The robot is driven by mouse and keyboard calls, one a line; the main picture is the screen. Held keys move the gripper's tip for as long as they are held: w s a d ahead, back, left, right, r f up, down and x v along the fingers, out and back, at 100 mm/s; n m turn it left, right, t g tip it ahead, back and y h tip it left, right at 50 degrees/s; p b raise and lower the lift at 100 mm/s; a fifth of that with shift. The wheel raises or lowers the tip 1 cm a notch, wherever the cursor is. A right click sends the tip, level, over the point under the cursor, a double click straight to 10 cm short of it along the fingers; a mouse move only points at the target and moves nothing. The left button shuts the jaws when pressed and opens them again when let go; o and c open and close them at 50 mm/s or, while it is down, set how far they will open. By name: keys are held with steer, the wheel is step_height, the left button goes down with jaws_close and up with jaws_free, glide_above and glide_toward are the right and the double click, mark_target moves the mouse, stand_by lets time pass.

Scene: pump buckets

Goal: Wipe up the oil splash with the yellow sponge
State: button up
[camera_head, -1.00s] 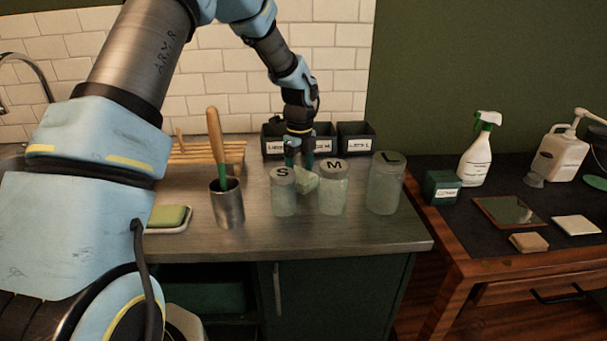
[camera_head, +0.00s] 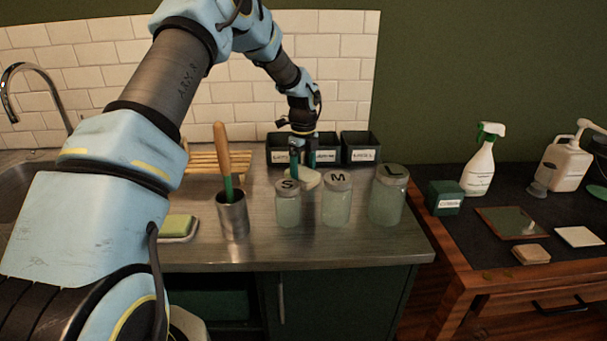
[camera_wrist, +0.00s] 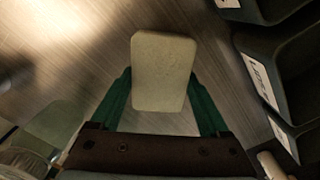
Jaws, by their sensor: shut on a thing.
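My gripper (camera_head: 303,172) is shut on a pale yellow sponge (camera_wrist: 163,72), with a green finger on each side of it in the wrist view. In the head view the sponge (camera_head: 308,180) is low over the metal counter, behind the S and M jars and partly hidden by them. I cannot tell whether it touches the counter. I cannot make out the oil splash; the wrist view shows bare counter with a bright glare at left.
Jars S (camera_head: 288,205), M (camera_head: 337,202) and L (camera_head: 387,198) stand in front of my gripper. Labelled dark bins (camera_head: 360,150) stand behind. A metal cup (camera_head: 232,216) with a wooden-handled tool and a green-yellow sponge (camera_head: 178,226) on a dish are left.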

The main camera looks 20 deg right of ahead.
mark_target(304, 180)
steer(key=shift+w+d+p, duration=0.25)
steer(key=shift+w, duration=0.6)
steer(key=shift+w+d+p, duration=0.2)
steer(key=shift+w+d, duration=0.05)
steer(key=shift+w, duration=0.55)
steer(key=shift+w+d+r, duration=0.1)
steer(key=shift+w+r, duration=0.25)
steer(key=shift+w, duration=0.1)
steer(key=shift+s+a+f, duration=0.2)
steer(key=shift+s+a, duration=0.2)
steer(key=shift+s, duration=0.95)
steer(key=shift+s+a+f, duration=0.15)
steer(key=shift+s+a, duration=0.3)
steer(key=shift+s, duration=0.85)
steer(key=shift+s+a+f, duration=0.2)
steer(key=shift+s+a, duration=0.2)
steer(key=shift+s, duration=0.95)
steer(key=shift+s+a, duration=0.3)
steer(key=shift+s, duration=0.65)
steer(key=shift+s+a, duration=0.3)
steer(key=shift+s, duration=0.6)
steer(key=shift+r, duration=0.1)
step_height(304, 180, up, 6)
steer(key=p, duration=0.4)
steer(key=shift+w+d+r+p, duration=0.1)
steer(key=shift+w+r+p, duration=0.05)
steer(key=shift+p, duration=0.15)
